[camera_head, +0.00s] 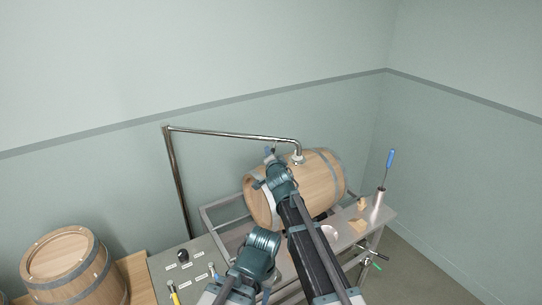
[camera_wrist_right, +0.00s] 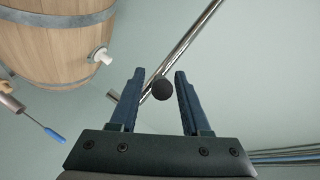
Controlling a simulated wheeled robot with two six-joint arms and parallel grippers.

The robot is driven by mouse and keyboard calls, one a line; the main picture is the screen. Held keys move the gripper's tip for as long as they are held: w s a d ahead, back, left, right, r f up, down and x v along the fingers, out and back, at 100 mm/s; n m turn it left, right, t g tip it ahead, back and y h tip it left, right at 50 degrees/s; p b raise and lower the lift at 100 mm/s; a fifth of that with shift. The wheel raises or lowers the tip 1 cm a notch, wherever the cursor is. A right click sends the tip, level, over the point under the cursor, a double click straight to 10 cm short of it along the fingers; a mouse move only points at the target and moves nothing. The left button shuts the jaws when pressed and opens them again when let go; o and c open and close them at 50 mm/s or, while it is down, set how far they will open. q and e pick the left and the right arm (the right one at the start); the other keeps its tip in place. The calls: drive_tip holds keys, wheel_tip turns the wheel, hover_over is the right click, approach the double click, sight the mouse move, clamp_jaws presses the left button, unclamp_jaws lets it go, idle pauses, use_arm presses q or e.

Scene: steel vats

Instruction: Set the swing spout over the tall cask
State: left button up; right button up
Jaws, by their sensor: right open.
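The swing spout (camera_head: 235,135) is a steel pipe running from an upright post (camera_head: 178,180) by the wall to a downturned end above the barrel lying on its side (camera_head: 320,180). An upright wooden cask (camera_head: 65,260), likely the tall cask, stands at lower left, away from the spout's end. My right gripper (camera_head: 270,153) is just below the spout's arm, near its outlet end. In the right wrist view the gripper (camera_wrist_right: 160,73) is open, with a round dark knob (camera_wrist_right: 162,89) showing between its fingers and the spout pipe (camera_wrist_right: 185,45) behind. Contact cannot be told. My left gripper is out of view.
The lying barrel rests on a metal frame (camera_head: 210,217). A grey panel (camera_head: 160,262) with knobs and labels is at lower left. A side shelf (camera_head: 345,240) holds a metal cup (camera_head: 377,207) with a blue-handled tool (camera_head: 390,160). The wall behind is bare.

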drive_tip(key=p+v, duration=0.2)
drive_tip(key=v, duration=1.1)
drive_tip(key=shift+s+p, duration=0.15)
drive_tip(key=shift+p, duration=0.2)
drive_tip(key=shift+r, duration=0.1)
